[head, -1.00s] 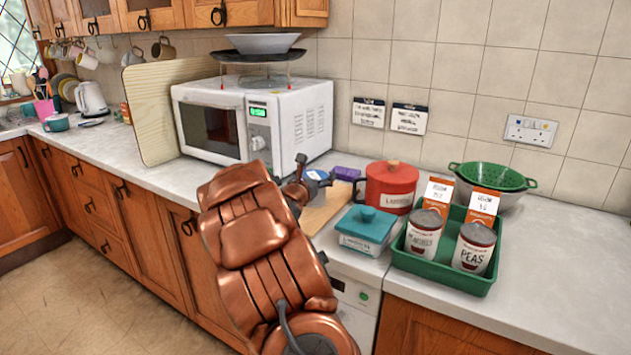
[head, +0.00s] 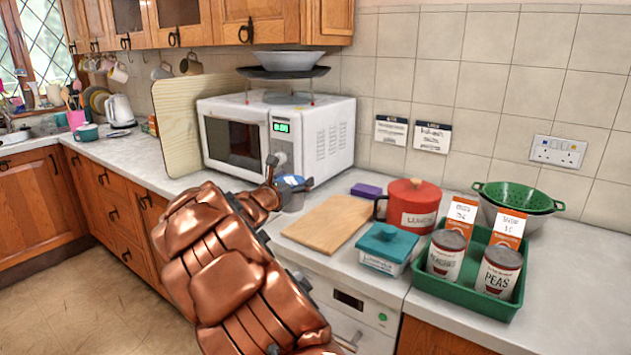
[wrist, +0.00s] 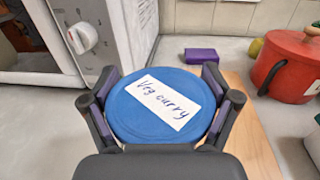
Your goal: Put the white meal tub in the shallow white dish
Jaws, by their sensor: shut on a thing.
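My gripper (head: 289,182) is shut on a round tub with a blue lid (wrist: 150,92). A white label on the lid reads "Veg curry". A bit of the tub's pale side (head: 294,202) shows in the head view; the rest of its body is hidden. The fingers clasp it from both sides, in front of the microwave's right side. I cannot tell whether it touches the counter. A shallow white dish (head: 287,62) sits on a dark plate on a rack above the microwave, well above my gripper.
The white microwave (head: 328,135) stands behind the tub. A wooden board (head: 328,222), purple block (head: 366,190), red pot (head: 411,205) and teal-lidded box (head: 387,247) are to the right. A green tray (head: 470,293) holds cans. Wall cupboards hang above.

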